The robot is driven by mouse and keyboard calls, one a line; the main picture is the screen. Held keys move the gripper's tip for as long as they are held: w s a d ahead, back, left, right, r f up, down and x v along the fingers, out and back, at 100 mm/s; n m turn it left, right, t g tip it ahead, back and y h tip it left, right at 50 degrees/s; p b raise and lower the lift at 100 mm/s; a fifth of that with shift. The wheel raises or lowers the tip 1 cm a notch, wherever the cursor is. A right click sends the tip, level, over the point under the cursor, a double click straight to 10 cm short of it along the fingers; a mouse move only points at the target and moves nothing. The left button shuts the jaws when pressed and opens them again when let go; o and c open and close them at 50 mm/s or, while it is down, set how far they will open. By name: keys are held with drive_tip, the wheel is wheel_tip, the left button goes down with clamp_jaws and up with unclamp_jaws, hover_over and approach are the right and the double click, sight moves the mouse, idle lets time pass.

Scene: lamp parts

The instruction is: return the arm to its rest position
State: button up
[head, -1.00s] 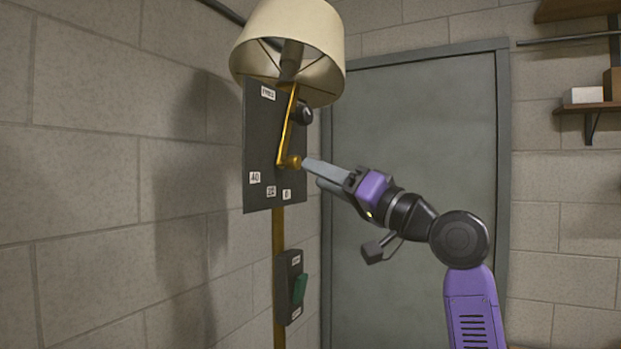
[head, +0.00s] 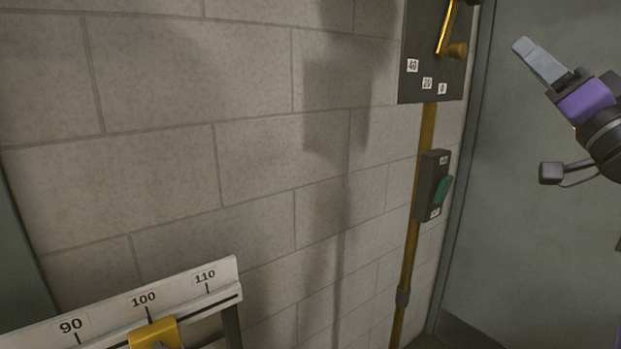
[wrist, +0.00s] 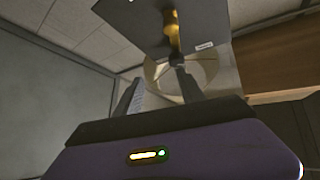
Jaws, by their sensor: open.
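My gripper (head: 530,52) is at the upper right in the head view, with purple housing and grey fingers. It is empty and apart from the brass lever (head: 449,32) on the dark panel (head: 425,85), to the panel's right. In the wrist view my gripper (wrist: 152,90) shows two fingers spread apart with nothing between them. The panel (wrist: 190,20) is above them, with the lever's brass knob (wrist: 171,30) on it. The pale lamp shade (wrist: 205,62) shows behind the fingers. In the head view the shade and the panel's top are out of frame.
A switch box (head: 432,187) with a green rocker (head: 443,190) is on the brass pole (head: 408,255) below the panel. A white numbered scale (head: 190,290) with a yellow slider (head: 155,334) stands at the lower left. A grey door (head: 545,255) is behind my arm.

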drive_tip(key=s+a+f+m+g+h, duration=0.1)
drive_tip(key=s+f+h, duration=0.25)
drive_tip(key=f, duration=0.75)
drive_tip(key=s+a+f+m+h, duration=0.15)
drive_tip(key=s+f, duration=0.35)
drive_tip(key=f, duration=0.5)
drive_tip(key=s+f+g+h, duration=0.1)
drive_tip(key=s+f+h, duration=0.25)
drive_tip(key=f, duration=0.75)
drive_tip(key=s+a+f+n+g+y, duration=0.1)
drive_tip(key=s+a+f+n+g, duration=0.1)
drive_tip(key=s+f, duration=0.5)
drive_tip(key=s+a+f+n+g+y, duration=0.2)
drive_tip(key=s+a+f, duration=0.3)
drive_tip(key=s, duration=1)
drive_tip(key=s+a+f+n+g+y, duration=0.1)
drive_tip(key=s+a+f+n+g, duration=0.1)
drive_tip(key=s+f, duration=0.7)
drive_tip(key=s+a+g, duration=0.1)
drive_tip(key=s+a, duration=0.1)
drive_tip(key=s, duration=0.1)
drive_tip(key=shift+y, duration=0.35)
drive_tip(key=shift+a, duration=0.1)
